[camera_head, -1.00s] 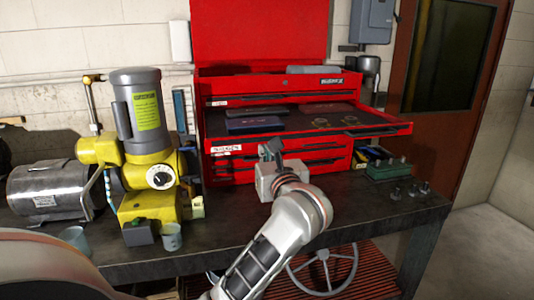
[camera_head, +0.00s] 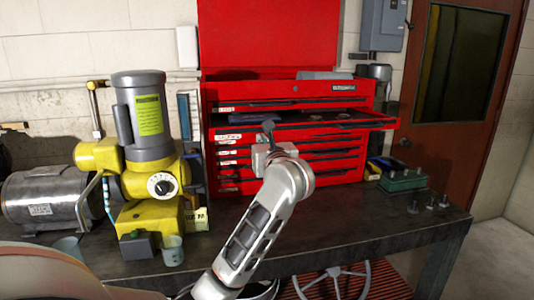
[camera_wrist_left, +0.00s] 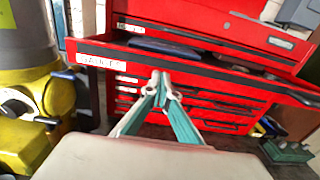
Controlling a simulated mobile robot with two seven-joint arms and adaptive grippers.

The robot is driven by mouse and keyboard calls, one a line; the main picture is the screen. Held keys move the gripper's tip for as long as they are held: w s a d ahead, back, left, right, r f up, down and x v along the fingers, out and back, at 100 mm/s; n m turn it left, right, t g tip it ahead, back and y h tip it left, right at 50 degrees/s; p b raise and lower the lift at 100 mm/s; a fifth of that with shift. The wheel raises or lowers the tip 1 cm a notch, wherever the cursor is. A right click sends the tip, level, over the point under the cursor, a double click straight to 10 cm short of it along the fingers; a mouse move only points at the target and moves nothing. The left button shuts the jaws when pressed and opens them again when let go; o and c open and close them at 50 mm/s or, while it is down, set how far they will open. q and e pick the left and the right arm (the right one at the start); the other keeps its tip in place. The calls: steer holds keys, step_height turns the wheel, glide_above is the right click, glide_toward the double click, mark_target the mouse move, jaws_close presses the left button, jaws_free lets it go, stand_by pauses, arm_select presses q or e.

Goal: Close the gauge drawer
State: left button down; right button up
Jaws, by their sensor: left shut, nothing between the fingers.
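The gauge drawer (camera_head: 330,126) of the red tool chest stands partly open, its right front corner jutting past the chest side. Its front with a "GAUGES" label crosses the left wrist view (camera_wrist_left: 200,75). A dark blue case and other items show inside. My left gripper (camera_head: 268,126) is shut and empty in front of the drawer front, left of its middle. Its fingertips also show in the left wrist view (camera_wrist_left: 160,76), close to the drawer front's lower edge; I cannot tell whether they touch it. My right gripper is not in view.
The other drawers (camera_head: 335,160) of the chest look shut. A yellow and grey machine (camera_head: 150,160) stands close on the left, beside a grey motor (camera_head: 45,200). A green block (camera_head: 403,178) and small metal parts lie on the right. The dark bench top (camera_head: 365,215) is clear in front.

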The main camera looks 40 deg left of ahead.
arm_select(q)
steer(key=b+x, duration=0.3)
steer(key=x, duration=0.9)
steer(key=shift+w+a, duration=0.2)
steer(key=shift+w, duration=0.05)
steer(key=shift+w+a, duration=0.4)
steer(key=shift+a, duration=0.05)
steer(key=shift+w+a, duration=0.15)
steer(key=shift+a, duration=0.05)
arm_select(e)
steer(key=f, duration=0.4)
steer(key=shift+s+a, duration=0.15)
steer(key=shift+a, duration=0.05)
